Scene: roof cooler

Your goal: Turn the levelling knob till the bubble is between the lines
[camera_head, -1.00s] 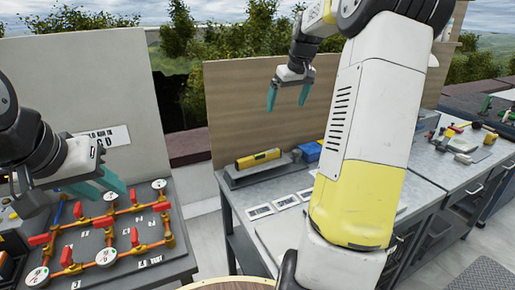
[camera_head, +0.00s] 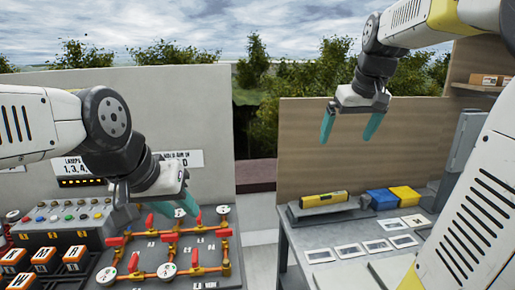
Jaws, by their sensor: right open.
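A yellow spirit level (camera_head: 323,199) lies on a dark grey bar (camera_head: 318,215) on the right-hand workbench, against the wooden panel. A dark, rounded part (camera_head: 365,201), perhaps the levelling knob, shows at the right end of the bar. The bubble and its lines are too small to make out. My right gripper (camera_head: 349,130) hangs above the level, fingers pointing down, open and empty, clear of it. My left gripper (camera_head: 190,207) is over the far part of the valve board, away from the level. Its teal fingers overlap in view, so its opening is unclear.
The valve board (camera_head: 205,270) with red-handled pipes and gauges stands at the left, beside a button panel (camera_head: 65,220). Blue (camera_head: 382,199) and yellow (camera_head: 406,196) boxes sit right of the level. White cards (camera_head: 350,250) lie in front. A gap separates the two benches.

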